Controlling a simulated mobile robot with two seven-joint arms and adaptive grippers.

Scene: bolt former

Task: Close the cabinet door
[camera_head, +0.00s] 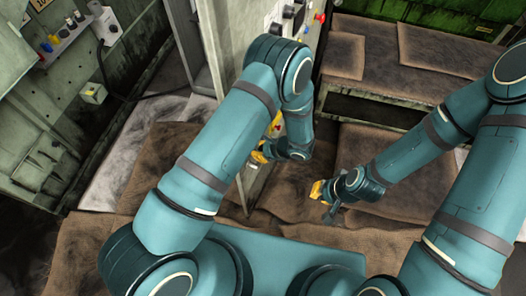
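The cabinet door (256,188) is a pale grey panel, seen almost edge-on, standing open from the grey cabinet at the upper middle. Its lower end shows below my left gripper, and my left arm hides much of the rest. My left gripper (264,143), with yellow parts, is at the right side of the door's lower part. I cannot tell whether it touches the door, and its fingers are too small to read. My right gripper (327,203) is to the right of the door, apart from it, over the brown floor covering. Its finger opening is unclear.
A panel with red and yellow knobs (320,17) is at the top middle. A bench with brown mats (430,55) stands at the upper right. Brown rumpled covering (140,190) lies left of the door.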

